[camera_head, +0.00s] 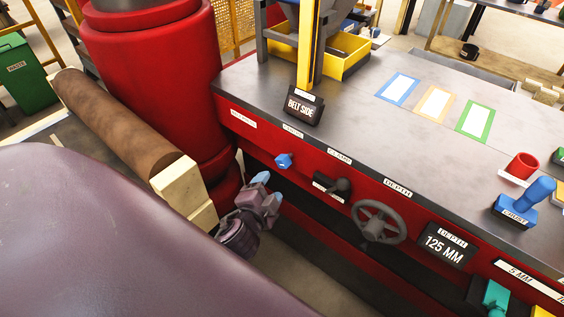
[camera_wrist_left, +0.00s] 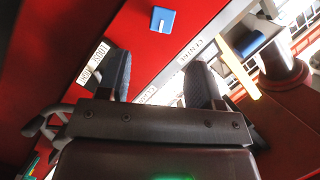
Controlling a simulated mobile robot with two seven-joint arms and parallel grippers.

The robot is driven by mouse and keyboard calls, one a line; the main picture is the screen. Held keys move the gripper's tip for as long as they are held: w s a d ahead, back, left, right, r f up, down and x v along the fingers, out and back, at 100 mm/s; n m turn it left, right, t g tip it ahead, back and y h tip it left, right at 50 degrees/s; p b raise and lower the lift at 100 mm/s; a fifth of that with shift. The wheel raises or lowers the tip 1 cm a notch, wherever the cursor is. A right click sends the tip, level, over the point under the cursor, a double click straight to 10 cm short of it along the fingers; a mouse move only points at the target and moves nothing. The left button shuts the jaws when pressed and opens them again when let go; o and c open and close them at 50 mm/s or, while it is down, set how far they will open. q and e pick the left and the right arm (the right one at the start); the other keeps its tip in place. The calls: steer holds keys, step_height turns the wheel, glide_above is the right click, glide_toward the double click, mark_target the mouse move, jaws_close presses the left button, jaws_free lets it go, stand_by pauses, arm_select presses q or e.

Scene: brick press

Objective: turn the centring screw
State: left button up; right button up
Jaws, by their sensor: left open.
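A small blue knob (camera_head: 284,160), apparently the centring screw, sticks out of the press's red front panel. The label above it is too small to read surely. My left gripper (camera_head: 268,188) is open just below and left of the knob, its fingertips apart from it. In the left wrist view the two dark fingers (camera_wrist_left: 160,85) stand apart with nothing between them. A blue square piece (camera_wrist_left: 163,19), likely the screw's head, shows on red beyond the gap. My right gripper is in neither view.
Right of the knob, a dark clamp lever (camera_head: 338,186) and a grey depth handwheel (camera_head: 379,222) project from the panel. A red column (camera_head: 155,80) and a brown roller (camera_head: 120,125) stand left of my gripper. A blue stamp (camera_head: 525,203) stands on the tabletop (camera_head: 350,115).

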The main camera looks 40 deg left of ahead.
mark_target(281, 165)
arm_select(q)
steer(key=shift+m, duration=0.3)
steer(key=x, duration=1)
steer(key=shift+w+a, duration=0.2)
steer(key=shift+w, duration=0.1)
